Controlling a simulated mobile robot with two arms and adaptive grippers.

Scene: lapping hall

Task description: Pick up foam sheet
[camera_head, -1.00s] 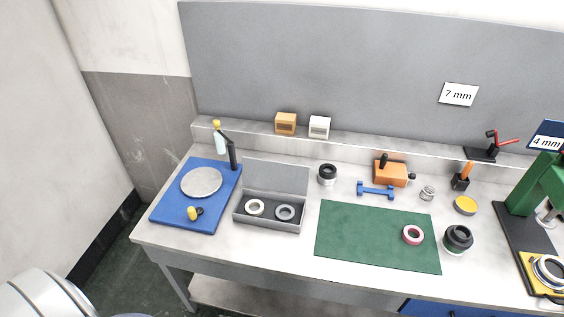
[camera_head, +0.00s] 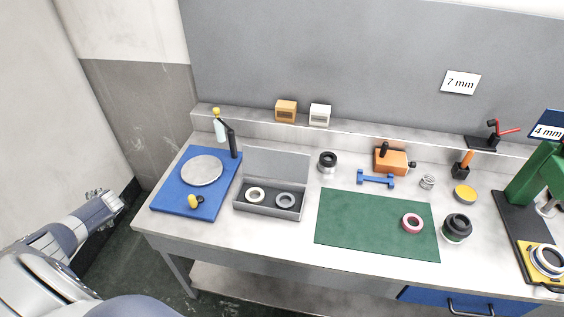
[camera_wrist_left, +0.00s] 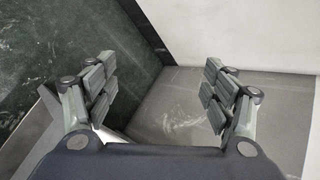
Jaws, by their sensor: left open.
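I cannot tell for sure which thing is the foam sheet. My left gripper (camera_head: 108,203) is off the bench's left end, away from both. In the left wrist view its fingers (camera_wrist_left: 158,95) are spread, with nothing between them. My right gripper is not in view.
A blue mat (camera_head: 165,203) with a grey disc (camera_head: 202,170) lies on the bench (camera_head: 225,235) at left. An orange block (camera_head: 390,160), a blue dumbbell-shaped piece (camera_head: 375,179) and a black-topped jar (camera_head: 457,227) stand around the green sheet. A green press (camera_head: 520,190) is at right.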

